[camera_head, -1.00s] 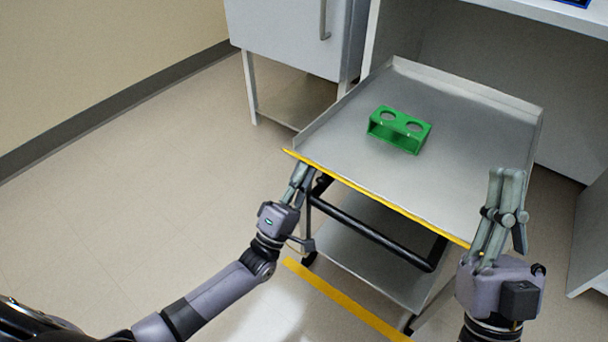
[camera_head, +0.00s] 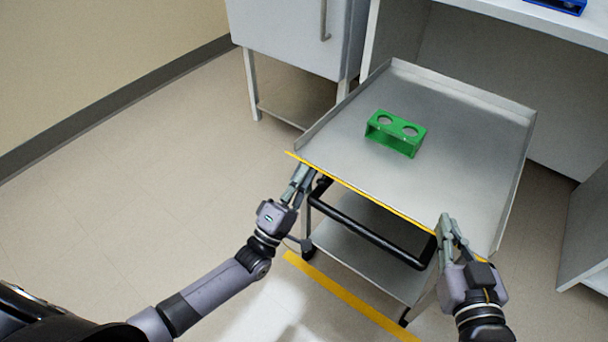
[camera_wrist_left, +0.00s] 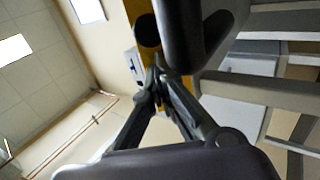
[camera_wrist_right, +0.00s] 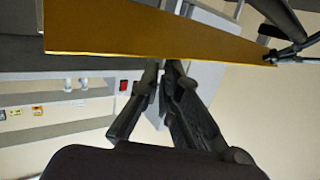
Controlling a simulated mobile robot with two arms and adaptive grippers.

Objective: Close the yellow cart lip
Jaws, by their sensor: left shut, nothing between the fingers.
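The yellow lip (camera_head: 370,193) runs along the near edge of the cart's top tray (camera_head: 420,180). From the head it shows as a thin strip, so its tilt is hard to tell. It shows as a broad yellow band in the right wrist view (camera_wrist_right: 150,32) and partly in the left wrist view (camera_wrist_left: 138,50). My left gripper (camera_head: 305,172) is shut and empty at the lip's left end. My right gripper (camera_head: 452,228) is by its right end, its fingertips just beside the band; contact is unclear. Its fingers are close together, with any gap uncertain.
A green two-hole rack (camera_head: 396,133) stands on the tray. The cart's black handle (camera_head: 370,235) lies below the lip, between my grippers. A grey cabinet (camera_head: 285,35) stands behind left, and a white bench (camera_head: 540,20) behind right. The floor at left is clear.

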